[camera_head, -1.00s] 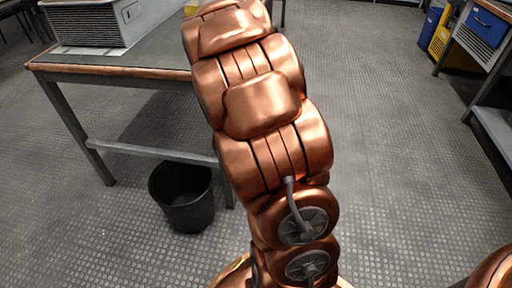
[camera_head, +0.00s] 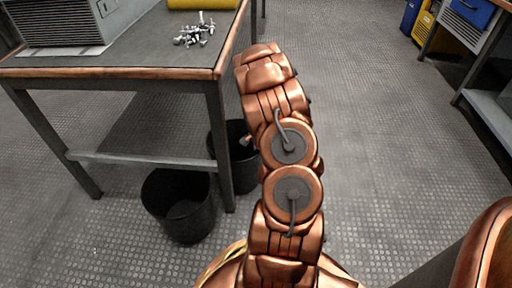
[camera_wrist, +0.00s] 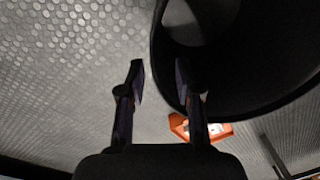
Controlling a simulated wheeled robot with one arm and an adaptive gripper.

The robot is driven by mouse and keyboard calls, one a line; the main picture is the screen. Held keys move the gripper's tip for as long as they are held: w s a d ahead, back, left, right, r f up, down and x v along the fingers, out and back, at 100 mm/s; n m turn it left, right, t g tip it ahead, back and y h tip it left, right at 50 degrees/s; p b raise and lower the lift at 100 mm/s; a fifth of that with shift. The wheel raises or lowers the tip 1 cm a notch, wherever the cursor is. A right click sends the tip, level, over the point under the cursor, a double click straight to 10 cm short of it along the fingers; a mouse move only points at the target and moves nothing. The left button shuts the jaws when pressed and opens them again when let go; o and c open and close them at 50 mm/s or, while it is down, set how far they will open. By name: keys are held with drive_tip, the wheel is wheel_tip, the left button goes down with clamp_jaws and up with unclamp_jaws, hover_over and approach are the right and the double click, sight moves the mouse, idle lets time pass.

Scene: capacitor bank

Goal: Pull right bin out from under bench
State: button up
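The right bin (camera_head: 240,172) is a black round bin on the floor behind the bench's front right leg; my arm hides part of it. In the wrist view the dark bin (camera_wrist: 260,75) fills the upper right, with its curved rim between my fingers. My gripper (camera_wrist: 160,78) is open, one finger outside the rim and the other overlapping the bin's dark mouth. Neither finger visibly presses on the wall. The bench (camera_head: 150,72) has a grey top and copper-coloured edge.
The bench leg (camera_head: 219,145) and lower rail (camera_head: 145,160) are close to the bins. An orange object (camera_wrist: 186,127) shows beside the bin in the wrist view. Small metal parts (camera_head: 196,32) lie on the bench. Floor (camera_head: 365,130) to the right is clear.

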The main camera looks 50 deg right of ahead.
drive_tip(key=shift+f, duration=0.15)
drive_tip(key=shift+w+f+b, duration=0.15)
drive_tip(key=shift+f+b, duration=0.65)
drive_tip(key=shift+f, duration=1.15)
drive_tip(key=shift+w+f+b, duration=0.15)
drive_tip(key=shift+f+b, duration=0.6)
drive_tip(key=shift+f, duration=1.15)
clamp_jaws()
